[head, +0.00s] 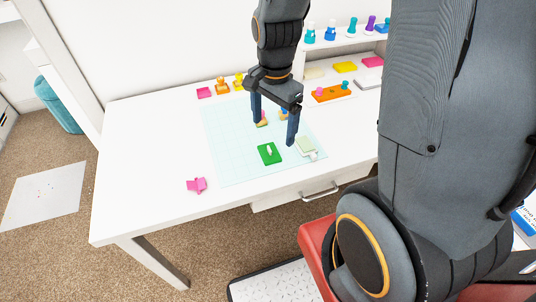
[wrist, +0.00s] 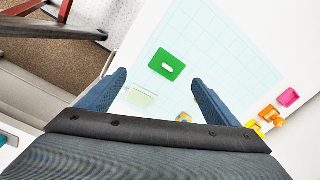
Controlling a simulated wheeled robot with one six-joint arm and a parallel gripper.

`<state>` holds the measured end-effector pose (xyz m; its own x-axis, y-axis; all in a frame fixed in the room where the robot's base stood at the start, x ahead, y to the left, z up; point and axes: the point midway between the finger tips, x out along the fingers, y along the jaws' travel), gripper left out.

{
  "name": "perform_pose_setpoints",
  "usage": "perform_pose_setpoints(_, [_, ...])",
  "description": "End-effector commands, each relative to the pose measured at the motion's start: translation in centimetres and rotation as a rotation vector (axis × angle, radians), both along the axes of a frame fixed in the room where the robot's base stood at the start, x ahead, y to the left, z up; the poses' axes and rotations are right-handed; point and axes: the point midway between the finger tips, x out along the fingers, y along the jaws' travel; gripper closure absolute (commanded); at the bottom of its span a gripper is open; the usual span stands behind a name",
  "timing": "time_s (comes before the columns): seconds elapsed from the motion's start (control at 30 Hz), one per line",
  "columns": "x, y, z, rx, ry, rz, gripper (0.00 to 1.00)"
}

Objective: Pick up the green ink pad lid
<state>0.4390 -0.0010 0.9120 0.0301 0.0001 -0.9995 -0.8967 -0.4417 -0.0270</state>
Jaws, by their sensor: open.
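The green ink pad lid (head: 269,153) lies flat on the pale blue mat, a green square with a small white handle on top. It also shows in the wrist view (wrist: 167,64), beyond my fingertips. My gripper (head: 273,118) is open and empty above the mat, up and slightly right of the lid in the head view. In the wrist view its two blue fingers (wrist: 158,80) are spread wide, with nothing between them touching.
A pale green pad (head: 306,146) lies on the mat (head: 225,130) right of the lid. A pink piece (head: 196,185) sits near the table's front left. Pink, orange and yellow items line the back edge. An orange holder (head: 331,93) stands at the back right. The left table top is clear.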

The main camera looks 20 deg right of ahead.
Motion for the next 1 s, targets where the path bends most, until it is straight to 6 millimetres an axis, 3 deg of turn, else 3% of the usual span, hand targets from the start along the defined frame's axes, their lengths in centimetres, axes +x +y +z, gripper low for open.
perform_pose_setpoints(0.1, [1.3, 0.0, -1.8, 0.005, 0.017, -0.217, 0.16])
perform_pose_setpoints(0.3, [2.4, 0.0, -3.0, 0.007, 0.028, -0.425, 0.16])
perform_pose_setpoints(0.77, [2.5, 0.0, -6.3, 0.006, 0.032, -0.459, 0.16])
perform_pose_setpoints(1.0, [2.4, 0.1, -9.0, 0.006, 0.034, -0.458, 0.16])
